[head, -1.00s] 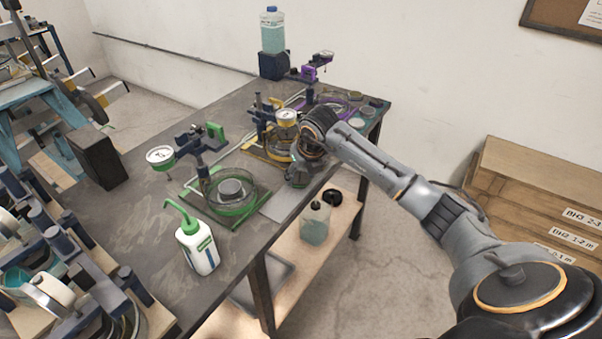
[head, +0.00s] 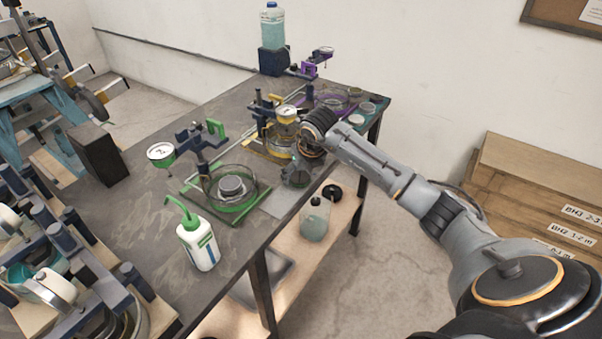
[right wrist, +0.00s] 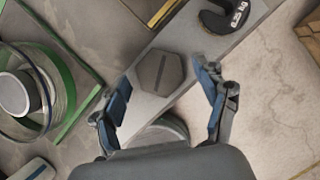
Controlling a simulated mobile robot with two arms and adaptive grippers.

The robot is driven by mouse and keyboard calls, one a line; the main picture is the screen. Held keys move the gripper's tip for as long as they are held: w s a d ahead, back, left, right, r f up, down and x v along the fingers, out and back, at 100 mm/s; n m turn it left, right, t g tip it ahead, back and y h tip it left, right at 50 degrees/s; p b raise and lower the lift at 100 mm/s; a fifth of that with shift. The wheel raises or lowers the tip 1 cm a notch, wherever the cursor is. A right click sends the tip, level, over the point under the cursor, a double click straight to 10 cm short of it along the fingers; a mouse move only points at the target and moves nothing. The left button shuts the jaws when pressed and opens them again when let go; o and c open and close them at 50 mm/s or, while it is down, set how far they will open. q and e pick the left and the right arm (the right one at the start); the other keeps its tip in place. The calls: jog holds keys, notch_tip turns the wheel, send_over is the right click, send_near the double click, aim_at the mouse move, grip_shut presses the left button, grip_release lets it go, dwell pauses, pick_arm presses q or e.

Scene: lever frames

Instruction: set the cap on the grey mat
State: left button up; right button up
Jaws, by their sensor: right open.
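A dark grey hexagonal piece, which looks like the cap (right wrist: 160,73), lies flat on the grey mat (right wrist: 205,48) in the right wrist view. My right gripper (right wrist: 161,76) is open, with one finger on each side of the cap and a visible gap to both. In the head view the right gripper (head: 297,177) is over the far part of the grey mat (head: 276,206), at the table's right edge. The cap cannot be made out there. My left gripper is not in view.
A round green fixture (head: 232,188) stands left of the mat, with a yellow fixture (head: 282,140) behind. A black hook-shaped piece (right wrist: 228,15) lies near the mat's far end. A green-capped bottle (head: 198,243) stands in front. A jug (head: 315,222) stands on the lower shelf.

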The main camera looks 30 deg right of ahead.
jog(key=b+v, duration=0.2)
jog(key=v, duration=1)
